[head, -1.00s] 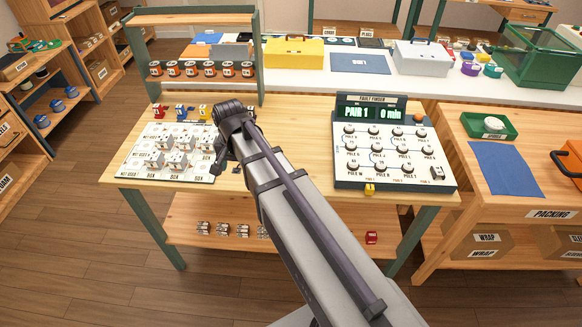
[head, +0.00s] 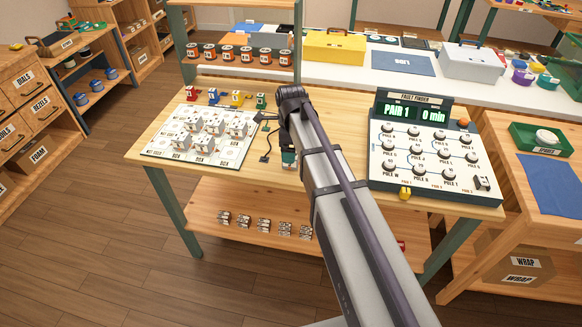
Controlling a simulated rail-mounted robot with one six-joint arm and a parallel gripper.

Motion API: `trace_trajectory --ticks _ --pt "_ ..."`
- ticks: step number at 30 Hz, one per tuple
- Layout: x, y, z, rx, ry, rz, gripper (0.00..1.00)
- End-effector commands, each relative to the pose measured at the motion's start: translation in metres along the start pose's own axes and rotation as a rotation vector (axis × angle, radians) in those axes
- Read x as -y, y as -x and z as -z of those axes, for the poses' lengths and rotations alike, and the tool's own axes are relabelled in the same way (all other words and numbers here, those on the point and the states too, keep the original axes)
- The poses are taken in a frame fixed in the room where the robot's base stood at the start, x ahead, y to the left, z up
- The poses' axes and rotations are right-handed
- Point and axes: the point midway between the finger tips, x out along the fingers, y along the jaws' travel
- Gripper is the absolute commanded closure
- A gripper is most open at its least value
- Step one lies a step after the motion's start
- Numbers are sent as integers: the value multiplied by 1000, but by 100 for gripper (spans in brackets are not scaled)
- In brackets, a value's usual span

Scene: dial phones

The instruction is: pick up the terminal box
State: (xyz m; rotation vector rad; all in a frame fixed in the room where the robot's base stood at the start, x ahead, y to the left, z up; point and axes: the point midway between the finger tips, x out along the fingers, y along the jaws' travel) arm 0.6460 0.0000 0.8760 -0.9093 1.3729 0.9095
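Several small white boxes (head: 208,124) stand in rows on a white labelled board (head: 160,147) at the left of the wooden table; they look like terminal boxes, but I cannot tell which one the task names. My arm reaches in from the lower right, its dark wrist above the table just right of the board. My gripper (head: 289,150) seems to point down below the wrist, right of the white boxes and apart from them. The arm hides most of it, so its fingers and anything between them cannot be made out.
A fault finder panel (head: 425,152) with knobs and a lit display stands right of the arm. Small coloured pieces (head: 213,95) line the board's back edge. A rack of orange-and-dark cylinders (head: 236,54) stands behind.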

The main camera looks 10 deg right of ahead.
Motion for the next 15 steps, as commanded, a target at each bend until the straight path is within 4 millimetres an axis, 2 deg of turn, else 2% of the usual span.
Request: trace_trajectory --ticks 2,4,10,15 --pt "0 -1 0 0 0 0 17" --pt "0 -10 0 0 0 0 17" --pt "0 -50 -1 0 1 0 17" --pt "0 -50 -1 0 0 0 17"
